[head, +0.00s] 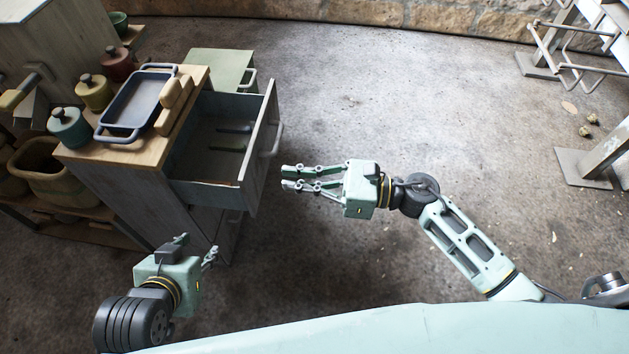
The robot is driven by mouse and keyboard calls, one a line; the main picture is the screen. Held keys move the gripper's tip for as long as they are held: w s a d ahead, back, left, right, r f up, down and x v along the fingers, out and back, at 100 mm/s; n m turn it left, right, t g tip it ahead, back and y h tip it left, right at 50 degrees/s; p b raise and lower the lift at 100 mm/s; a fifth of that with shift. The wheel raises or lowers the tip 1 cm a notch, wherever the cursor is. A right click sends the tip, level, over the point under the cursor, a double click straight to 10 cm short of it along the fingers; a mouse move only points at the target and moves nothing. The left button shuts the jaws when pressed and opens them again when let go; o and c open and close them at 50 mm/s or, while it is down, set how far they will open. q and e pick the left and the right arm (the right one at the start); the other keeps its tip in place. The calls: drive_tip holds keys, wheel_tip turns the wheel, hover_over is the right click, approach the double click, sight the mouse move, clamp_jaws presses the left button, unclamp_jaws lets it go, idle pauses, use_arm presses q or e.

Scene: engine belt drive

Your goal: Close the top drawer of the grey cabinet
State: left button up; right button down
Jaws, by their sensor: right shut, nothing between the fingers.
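The grey cabinet (125,185) with a wooden top stands at the left. Its top drawer (262,150) is pulled out to the right, and its inside shows from above. The drawer's handle (275,138) is on the outer face of the front panel. Two dark, long items (233,129) lie inside. My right gripper (287,178) is shut and empty, just right of the drawer front, pointing at it with a small gap. My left gripper (195,248) is open and empty in front of the cabinet's lower near side, its fingers apart.
A green surface (220,66) is behind the drawer. Metal frames (600,150) stand at the far right. The floor between is clear.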

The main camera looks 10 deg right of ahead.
sight(245, 177)
use_arm(q)
drive_tip(key=shift+s, duration=0.1)
use_arm(e)
drive_tip(key=x, duration=0.7)
drive_tip(key=shift+a, duration=0.15)
